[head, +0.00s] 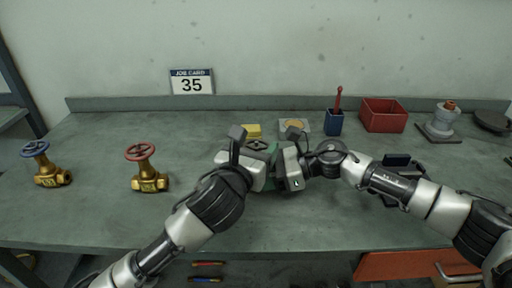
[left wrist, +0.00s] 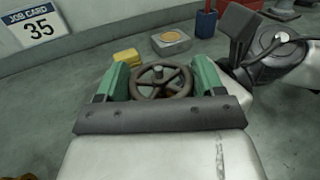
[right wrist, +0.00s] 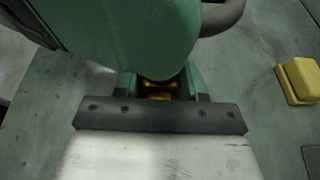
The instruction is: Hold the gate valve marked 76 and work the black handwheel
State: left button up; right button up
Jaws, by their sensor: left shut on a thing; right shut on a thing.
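The valve with the dark handwheel (head: 257,143) stands mid-table, mostly hidden by my grippers. In the left wrist view the handwheel (left wrist: 161,92) sits between the green fingers of my left gripper (left wrist: 161,76), which is shut on it. My right gripper (right wrist: 158,88) is shut low on the brass valve body (right wrist: 160,95); a green finger of the left gripper covers much of that view. No mark on this valve is readable. The job card (head: 191,82) on the back wall reads 35, also in the left wrist view (left wrist: 38,28).
Brass valves with a blue handwheel (head: 35,149) and a red handwheel (head: 140,151) stand at left. Behind my grippers are a yellow block (head: 252,130) and a grey block (head: 303,127). A blue cup (head: 334,124), red bin (head: 383,116) and grey fixture (head: 440,122) stand right.

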pick_arm(q)
jog(key=m+g+h, duration=0.2)
jog(key=h, duration=0.1)
jog(key=m+g+h, duration=0.2)
jog(key=h, duration=0.1)
jog(key=shift+w+a+r+m, duration=0.1)
jog(key=shift+w+a+m, duration=0.1)
jog(key=shift+m, duration=0.1)
jog(key=shift+m+g+h, duration=1.7)
jog(key=shift+m+g, duration=0.3)
jog(key=shift+g, duration=0.6)
jog(key=o, duration=0.9)
jog(key=shift+o, duration=0.2)
jog(key=shift+s, duration=0.1)
jog(key=v, duration=1.2)
jog(key=shift+w, duration=0.2)
jog(key=shift+a, duration=0.1)
